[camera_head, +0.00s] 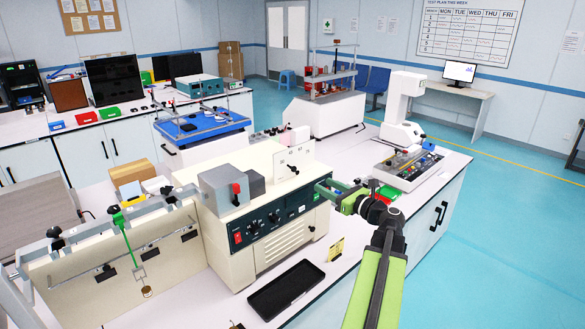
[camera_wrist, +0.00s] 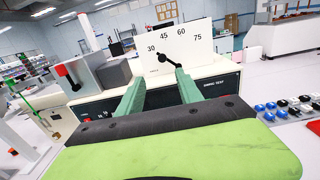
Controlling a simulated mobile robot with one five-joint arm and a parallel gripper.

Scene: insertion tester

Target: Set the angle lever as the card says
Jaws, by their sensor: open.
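The cream tester (camera_head: 265,210) carries a white dial plate (camera_head: 306,157) with a dark angle lever (camera_head: 293,169). In the wrist view the plate (camera_wrist: 183,42) reads 30, 45, 60 and 75. There the black lever (camera_wrist: 163,58) has its round end below the numbers and a thin bar running down to the right, partly behind a finger. My gripper (camera_head: 320,187) is open, with its two green fingers (camera_wrist: 157,80) pointing toward the plate below the lever; contact cannot be told. A small yellow card (camera_head: 336,249) stands on the bench; its writing is too small to read.
A grey box with a red knob (camera_head: 236,193) sits on the tester, left of the plate. A black tray (camera_head: 286,290) lies in front. A control unit with coloured buttons (camera_head: 408,167) stands to the right. A pendulum frame (camera_head: 120,235) is at the left.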

